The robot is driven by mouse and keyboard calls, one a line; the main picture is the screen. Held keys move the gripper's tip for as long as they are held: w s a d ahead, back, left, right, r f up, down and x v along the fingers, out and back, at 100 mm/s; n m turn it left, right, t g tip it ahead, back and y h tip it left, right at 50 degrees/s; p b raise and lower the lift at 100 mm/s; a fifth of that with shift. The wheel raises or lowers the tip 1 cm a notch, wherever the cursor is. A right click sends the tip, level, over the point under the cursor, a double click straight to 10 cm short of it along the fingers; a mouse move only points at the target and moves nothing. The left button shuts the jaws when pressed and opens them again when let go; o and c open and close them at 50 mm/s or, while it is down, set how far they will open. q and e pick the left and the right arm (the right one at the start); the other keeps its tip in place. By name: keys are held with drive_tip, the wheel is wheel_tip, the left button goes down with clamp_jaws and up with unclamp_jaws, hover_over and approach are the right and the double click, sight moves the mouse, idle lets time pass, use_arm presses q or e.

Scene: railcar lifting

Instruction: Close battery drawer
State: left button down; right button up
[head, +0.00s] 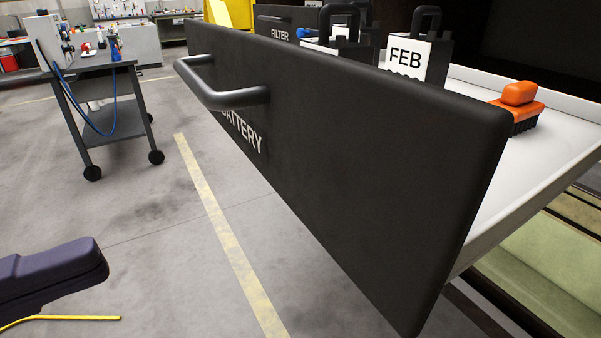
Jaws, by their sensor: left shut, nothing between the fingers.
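The battery drawer (350,150) is pulled out, and its dark front panel with a "BATTERY" label fills the middle of the head view. A grey bar handle (235,97) sits on the panel's outer face. Inside are dark batteries, one with a "FEB" label (405,58), and an orange-and-black item (519,105) on the white drawer floor. My left gripper (95,265) is at the lower left, shut and empty, well apart from the panel and handle. My right gripper is not in view.
A drawer marked "FILTER" (280,33) shows behind the battery drawer. A grey wheeled cart (95,95) with a blue hose stands at the upper left. Open concrete floor (130,210) with a yellow line lies between my left gripper and the drawer.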

use_arm(q)
drive_tip(key=p, duration=0.3)
approach(321, 191)
drive_tip(key=shift+m+g, duration=0.3)
drive_tip(key=x, duration=0.5)
drive_tip(key=shift+w+d+r, duration=0.25)
drive_tip(key=shift+w+d, duration=0.05)
drive_tip(key=shift+w, duration=0.05)
drive_tip(key=shift+w+d+f, duration=0.15)
drive_tip(key=shift+w+d, duration=0.15)
drive_tip(key=shift+d, duration=0.15)
